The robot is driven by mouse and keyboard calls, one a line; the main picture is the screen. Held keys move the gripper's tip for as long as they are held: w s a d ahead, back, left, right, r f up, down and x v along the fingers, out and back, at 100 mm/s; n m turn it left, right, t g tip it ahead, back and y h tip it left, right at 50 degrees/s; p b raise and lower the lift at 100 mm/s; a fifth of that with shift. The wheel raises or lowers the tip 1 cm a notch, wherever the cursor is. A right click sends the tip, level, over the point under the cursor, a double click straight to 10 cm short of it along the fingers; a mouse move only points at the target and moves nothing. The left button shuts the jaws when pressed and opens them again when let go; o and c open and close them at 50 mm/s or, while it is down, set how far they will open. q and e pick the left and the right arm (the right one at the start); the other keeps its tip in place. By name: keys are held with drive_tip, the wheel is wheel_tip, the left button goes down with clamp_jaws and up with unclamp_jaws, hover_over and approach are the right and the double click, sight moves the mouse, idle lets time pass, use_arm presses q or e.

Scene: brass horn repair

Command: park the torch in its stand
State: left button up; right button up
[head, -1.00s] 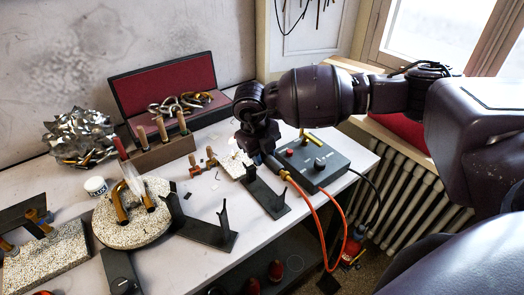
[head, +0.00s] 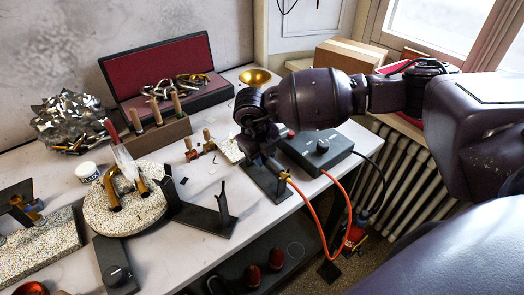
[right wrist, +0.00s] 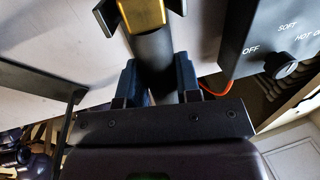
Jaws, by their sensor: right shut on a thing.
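My right gripper (head: 262,152) is shut on the torch (right wrist: 152,58), a dark grey cylinder between the blue fingers in the right wrist view. An orange hose runs from the torch's rear end in the head view. The gripper is at the small black stand (head: 266,186), at the table's right front edge, and hides part of it. In the wrist view a gold part (right wrist: 144,12) sits between black prongs beyond the fingers. I cannot tell whether the torch rests in the stand or is just above it. My left gripper is not in view.
The dark control box (head: 318,150) with a knob stands close to the right of the gripper. A longer black bracket (head: 205,219) with an upright is to the left. A speckled round block (head: 125,218) holds brass tubes. The orange hose (head: 318,222) hangs off the front edge.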

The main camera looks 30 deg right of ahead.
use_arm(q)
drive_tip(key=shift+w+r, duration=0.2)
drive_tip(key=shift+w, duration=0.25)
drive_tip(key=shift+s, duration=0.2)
use_arm(e)
drive_tip(key=shift+f, duration=0.1)
